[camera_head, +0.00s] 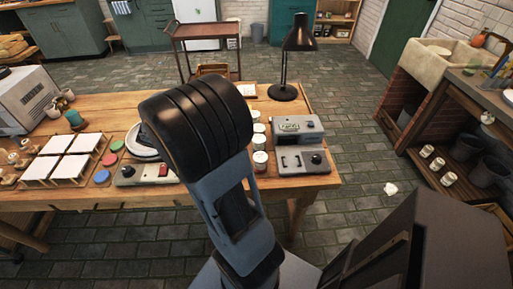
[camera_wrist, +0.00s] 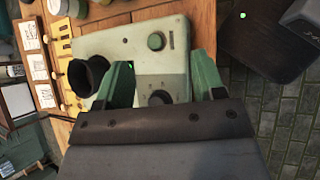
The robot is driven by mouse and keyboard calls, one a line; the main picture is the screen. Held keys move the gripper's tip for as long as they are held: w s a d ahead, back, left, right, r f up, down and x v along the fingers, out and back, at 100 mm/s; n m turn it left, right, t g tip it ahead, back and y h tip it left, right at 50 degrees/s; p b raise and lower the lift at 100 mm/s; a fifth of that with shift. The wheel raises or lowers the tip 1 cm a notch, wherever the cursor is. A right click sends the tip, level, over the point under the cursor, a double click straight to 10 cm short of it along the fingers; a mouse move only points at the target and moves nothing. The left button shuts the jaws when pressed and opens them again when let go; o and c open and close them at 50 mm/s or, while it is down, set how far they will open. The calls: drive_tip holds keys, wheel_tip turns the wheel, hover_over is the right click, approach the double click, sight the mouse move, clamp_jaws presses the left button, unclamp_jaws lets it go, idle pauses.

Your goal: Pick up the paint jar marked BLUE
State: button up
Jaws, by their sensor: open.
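Pale paint jars (camera_head: 260,158) stand in a short row on the wooden table, just right of my arm in the head view. Their labels are too small to read, so I cannot tell which is marked BLUE. In the wrist view, jar-like round tops (camera_wrist: 58,6) show at the upper left edge, also without a readable mark. My gripper (camera_wrist: 160,62) is open, its two green fingers apart over a pale box with knobs (camera_wrist: 150,40). I see no jar between the fingers. My arm hides part of the table and the gripper in the head view.
Two grey control boxes (camera_head: 298,127) stand right of the jars, with a black desk lamp (camera_head: 284,92) behind. White tiles (camera_head: 77,143) and coloured discs (camera_head: 110,160) lie at left. A black cylinder (camera_wrist: 88,76) is beside the left finger.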

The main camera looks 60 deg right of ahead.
drive_tip(key=d+f+n+g+h, duration=0.1)
drive_tip(key=d, duration=0.2)
drive_tip(key=d+f+n+g+h, duration=0.1)
drive_tip(key=d, duration=0.2)
drive_tip(key=w+d+f+n+h, duration=0.1)
drive_tip(key=d, duration=0.2)
drive_tip(key=shift+f+n+g+b, duration=0.1)
drive_tip(key=shift+n+g+b, duration=0.2)
drive_tip(key=shift+n+g, duration=0.1)
drive_tip(key=h, duration=0.1)
approach(258, 138)
drive_tip(key=x, duration=0.4)
drive_tip(key=shift+x, duration=3.15)
drive_tip(key=shift+a+f, duration=0.1)
drive_tip(key=shift+c, duration=0.4)
drive_tip(key=c, duration=0.5)
drive_tip(key=shift+c, duration=0.2)
